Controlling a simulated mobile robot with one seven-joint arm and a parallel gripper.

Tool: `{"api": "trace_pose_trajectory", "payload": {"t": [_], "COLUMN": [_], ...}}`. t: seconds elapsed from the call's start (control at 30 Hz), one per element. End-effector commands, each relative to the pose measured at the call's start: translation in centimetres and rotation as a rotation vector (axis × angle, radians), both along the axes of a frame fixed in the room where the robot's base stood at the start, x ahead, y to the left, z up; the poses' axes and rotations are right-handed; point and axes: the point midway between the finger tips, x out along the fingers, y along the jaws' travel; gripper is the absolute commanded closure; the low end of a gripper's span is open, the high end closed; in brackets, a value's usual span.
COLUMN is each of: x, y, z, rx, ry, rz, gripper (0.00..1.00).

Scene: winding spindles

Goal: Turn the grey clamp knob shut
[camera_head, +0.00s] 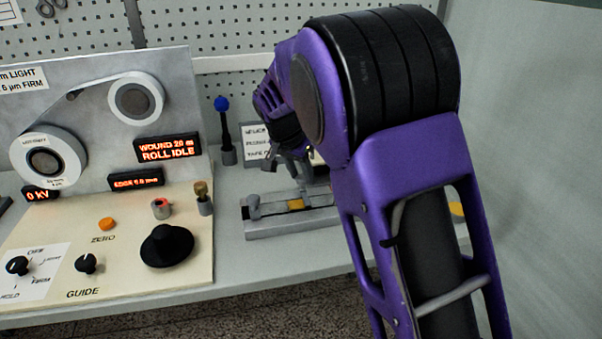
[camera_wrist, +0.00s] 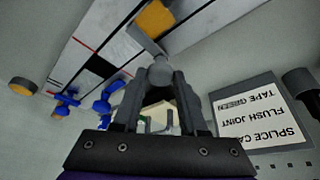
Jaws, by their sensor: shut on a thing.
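My gripper (camera_wrist: 160,82) is shut on the grey clamp knob (camera_wrist: 160,71), whose rounded top shows between the fingertips in the wrist view. A grey bar (camera_wrist: 145,40) runs from beside the knob toward an orange-yellow pad (camera_wrist: 155,18) on the grey splicing block. The block (camera_head: 290,228) also shows in the head view, with my gripper (camera_head: 296,178) above its back edge. My arm hides the right part of the block there, and the knob cannot be made out clearly. I cannot tell how far the knob is turned.
A lettered card (camera_wrist: 255,120) stands close beside my gripper. Blue-handled items (camera_wrist: 108,97) and a yellow round piece (camera_wrist: 22,87) lie near the block. A blue-topped post (camera_head: 224,130) and the control panel (camera_head: 130,240) with knobs stand left of the block.

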Motion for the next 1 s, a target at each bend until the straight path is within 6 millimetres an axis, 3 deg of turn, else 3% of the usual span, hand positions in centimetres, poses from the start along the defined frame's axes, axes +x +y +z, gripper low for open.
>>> {"api": "trace_pose_trajectory", "payload": {"t": [0.4,0.43,0.57,0.87,1.0], "x": [0.0,0.0,0.0,0.0,-0.3], "y": [0.0,0.0,0.0,0.0,0.3], "z": [0.0,0.0,0.0,0.1,1.1], "rx": [0.001,0.001,0.001,0.001,0.002], "ry": [0.000,0.000,0.001,0.001,-0.001], "rz": [-0.007,-0.007,-0.006,-0.005,-0.004], "gripper": [1.00,0.53,0.29,0.29,0.29]}}
